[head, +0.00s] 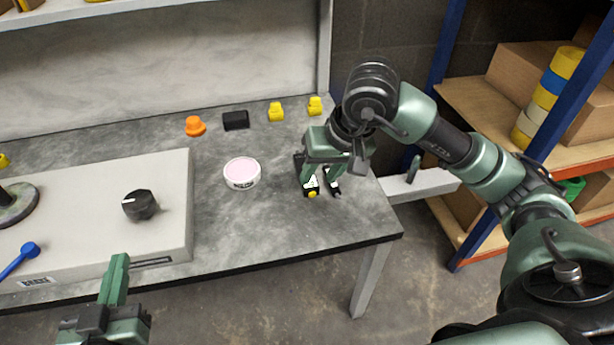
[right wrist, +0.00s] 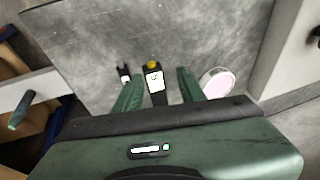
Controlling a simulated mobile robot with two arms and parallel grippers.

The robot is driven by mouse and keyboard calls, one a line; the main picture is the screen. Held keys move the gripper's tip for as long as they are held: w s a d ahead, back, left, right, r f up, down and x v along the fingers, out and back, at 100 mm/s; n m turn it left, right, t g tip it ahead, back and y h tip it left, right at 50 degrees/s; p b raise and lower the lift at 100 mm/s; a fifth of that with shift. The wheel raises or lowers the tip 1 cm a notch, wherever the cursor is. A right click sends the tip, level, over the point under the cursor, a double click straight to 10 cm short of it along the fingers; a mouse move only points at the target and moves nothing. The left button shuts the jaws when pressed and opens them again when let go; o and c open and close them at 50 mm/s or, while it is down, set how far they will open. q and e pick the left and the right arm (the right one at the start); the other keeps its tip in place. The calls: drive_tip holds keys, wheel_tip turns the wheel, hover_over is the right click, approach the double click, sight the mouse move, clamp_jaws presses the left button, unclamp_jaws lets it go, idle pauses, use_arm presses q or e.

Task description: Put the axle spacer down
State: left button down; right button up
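My right gripper (head: 318,183) points down at the right part of the grey workbench (head: 300,230). In the right wrist view its two fingers (right wrist: 158,85) are apart. A small dark piece with a white label and a yellow tip (right wrist: 154,82) shows between them, with gaps on both sides. The yellow tip also shows in the head view (head: 312,194). A second small dark and white piece (right wrist: 124,73) lies just outside the fingers. I cannot tell for sure which piece is the axle spacer. My left gripper (head: 112,290) is at the lower left, away from these pieces, its opening unclear.
A round white tub with a pink top (head: 241,172) stands left of my right gripper. An orange piece (head: 195,126), a black block (head: 236,120) and yellow pieces (head: 276,112) line the back. A pale box with a dark knob (head: 140,204) fills the left. Shelving (head: 480,100) stands right.

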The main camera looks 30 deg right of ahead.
drive_tip(key=s+a+r+m+g+y, duration=0.25)
drive_tip(key=s+a+y, duration=0.3)
drive_tip(key=a, duration=0.55)
drive_tip(key=s+a+r+m+g+y, duration=0.1)
drive_tip(key=s+a+m+g+y, duration=0.15)
drive_tip(key=s+a+y, duration=0.6)
drive_tip(key=w+a+r+m+y, duration=0.1)
drive_tip(key=a+r+m+y, duration=0.1)
drive_tip(key=a+r+m, duration=0.3)
drive_tip(key=w+d+r+m+t+y, duration=0.1)
drive_tip(key=w+r+m+t+y, duration=0.15)
drive_tip(key=r+m+t, duration=0.4)
drive_tip(key=w+d+r+m+t+y, duration=0.1)
drive_tip(key=d+r+m+t+y, duration=0.2)
drive_tip(key=m, duration=0.7)
drive_tip(key=w+d+f+m+t+h, duration=0.25)
drive_tip(key=m+t+h, duration=0.4)
drive_tip(key=m, duration=0.55)
drive_tip(key=w+d+f+m+t+h, duration=0.1)
drive_tip(key=w+d+m+t+h, duration=0.5)
drive_tip(key=m, duration=0.6)
wheel_tip(320, 180, down, 16)
drive_tip(key=s+d+m+g+h, duration=0.1)
drive_tip(key=m+g+h, duration=0.3)
drive_tip(key=m, duration=1.2)
drive_tip(key=shift+s+d+f+h, duration=0.2)
drive_tip(key=shift+s+h, duration=0.25)
drive_tip(key=shift+h, duration=0.75)
